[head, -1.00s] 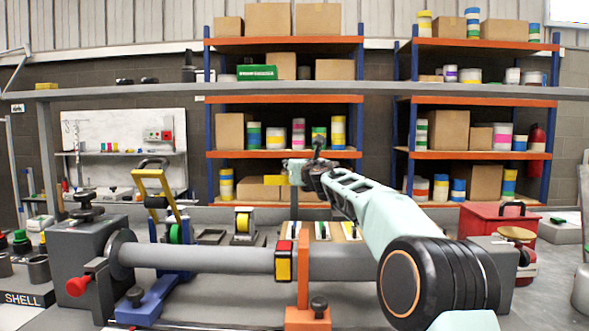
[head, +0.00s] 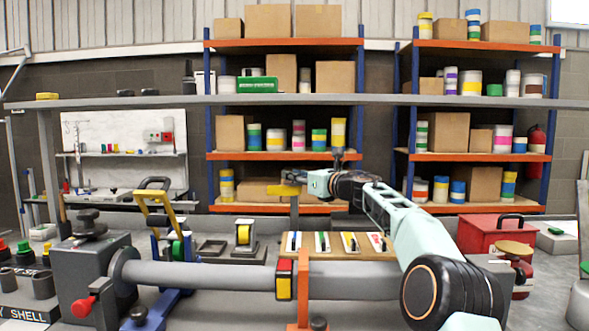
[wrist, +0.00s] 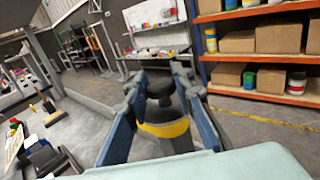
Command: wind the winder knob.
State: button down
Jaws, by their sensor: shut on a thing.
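A yellow band (wrist: 166,128) shows just below the knob. In the head view the knob is too small and covered to make out.
A grey roller (head: 200,274) with a red and yellow block (head: 285,280) crosses the bench front. A red toolbox (head: 492,233) stands further right. A grey rail (head: 150,101) runs overhead.

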jog(key=shift+w+r+n+g+y+p, duration=0.15)
jog(key=shift+n+g+y+p, duration=0.3)
jog(key=shift+p, duration=0.9)
jog(key=shift+s+r+n+g+y+p, duration=0.1)
jog(key=shift+n+g+y+p, duration=0.35)
jog(key=shift+p, duration=0.9)
jog(key=p, duration=0.4)
jog(key=n+g+y+p, duration=0.1)
jog(key=p, duration=0.3)
jog(key=shift+w+d+r+g, duration=0.25)
jog(key=shift+w+r+g, duration=0.05)
jog(key=shift+r, duration=0.05)
jog(key=shift+f, duration=0.35)
jog(key=shift+d, duration=0.15)
jog(key=shift+r, duration=0.15)
jog(key=c, duration=1.7)
grip_release()
jog(key=shift+w+d, duration=0.15)
jog(key=shift+d, duration=0.05)
jog(key=shift+o, duration=0.2)
jog(key=shift+a+f, duration=0.25)
jog(key=shift+f, duration=0.05)
